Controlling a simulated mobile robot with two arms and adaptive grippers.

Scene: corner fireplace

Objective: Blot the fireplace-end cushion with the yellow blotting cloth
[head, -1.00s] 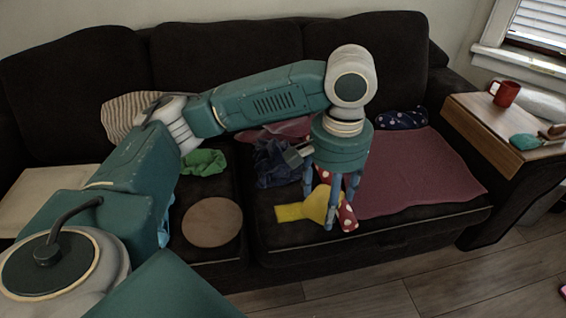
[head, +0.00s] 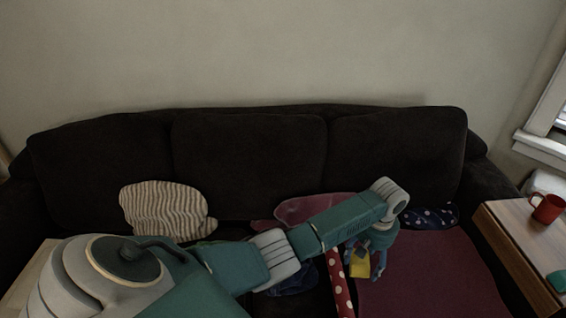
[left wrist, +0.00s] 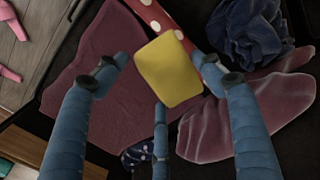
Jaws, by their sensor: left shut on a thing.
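The yellow blotting cloth (head: 360,264) hangs in the fingers of my left gripper (head: 376,266), above the sofa's right part. In the left wrist view, the yellow cloth (left wrist: 168,70) lies between the blue fingers of my left gripper (left wrist: 163,80), over a maroon cloth and a polka-dot strip. The dark sofa has several back cushions, such as the right one (head: 395,160). The maroon cloth (head: 430,275) covers much of the right seat. No fireplace shows, so I cannot tell which cushion is at its end. My right gripper is not in view.
A red white-dotted strip (head: 340,285) lies beside the maroon cloth. A striped pillow (head: 165,210), a pink cloth (head: 300,210) and a dark dotted cloth (head: 430,216) lie along the sofa back. A red mug (head: 547,208) stands on the wooden side table (head: 515,235) at the right.

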